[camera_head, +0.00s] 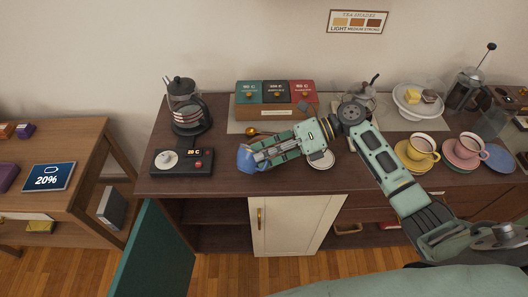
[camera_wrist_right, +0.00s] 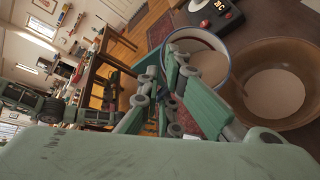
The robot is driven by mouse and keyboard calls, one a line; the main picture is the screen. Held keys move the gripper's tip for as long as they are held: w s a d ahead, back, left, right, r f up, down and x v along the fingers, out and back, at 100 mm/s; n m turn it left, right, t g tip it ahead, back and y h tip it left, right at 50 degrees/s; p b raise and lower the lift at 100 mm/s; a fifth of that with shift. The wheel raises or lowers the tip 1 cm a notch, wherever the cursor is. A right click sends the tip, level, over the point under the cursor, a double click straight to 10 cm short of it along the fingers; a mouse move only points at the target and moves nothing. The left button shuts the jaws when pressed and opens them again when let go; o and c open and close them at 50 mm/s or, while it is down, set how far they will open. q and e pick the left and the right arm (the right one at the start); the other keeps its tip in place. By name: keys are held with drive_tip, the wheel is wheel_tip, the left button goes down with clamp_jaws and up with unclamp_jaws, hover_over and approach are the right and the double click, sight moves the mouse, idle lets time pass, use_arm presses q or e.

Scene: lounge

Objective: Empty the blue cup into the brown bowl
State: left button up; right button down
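The blue cup (camera_head: 246,159) is at the fingertips of my right gripper (camera_head: 262,154), over the front part of the sideboard. In the right wrist view the cup (camera_wrist_right: 224,52) shows its blue rim and a beige-brown content. The fingers of my right gripper (camera_wrist_right: 185,78) are close together at the near side of its rim and appear shut on it. The brown bowl (camera_wrist_right: 300,52) is right beside the cup in that view, with a pale beige round area inside. In the head view the bowl is hidden or cannot be made out behind my gripper. My left gripper is not in view.
A scale-like device (camera_head: 182,163) reading 20 C and a glass kettle (camera_head: 185,105) stand left of the cup. A box of tea tins (camera_head: 275,113) is behind. A yellow cup (camera_head: 421,147) and pink cup (camera_head: 470,146) stand at right, with a cake stand (camera_head: 420,110).

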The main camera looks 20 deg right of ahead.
drive_tip(key=shift+w+d+f+b, duration=0.15)
drive_tip(key=shift+f+b, duration=0.05)
drive_tip(key=shift+b, duration=0.7)
drive_tip(key=shift+r+y, duration=0.15)
drive_tip(key=shift+y, duration=0.15)
drive_tip(key=shift+m+p, duration=0.3)
drive_tip(key=shift+w+d+r+m+y+p, duration=0.25)
drive_tip(key=shift+w+d+m+y+p, duration=0.1)
drive_tip(key=shift+y+p, duration=0.2)
drive_tip(key=shift+w+d+r+m+g+y, duration=0.2)
drive_tip(key=shift+w+d+m+g+y, duration=0.15)
drive_tip(key=shift+m+y, duration=0.2)
idle(0.3)
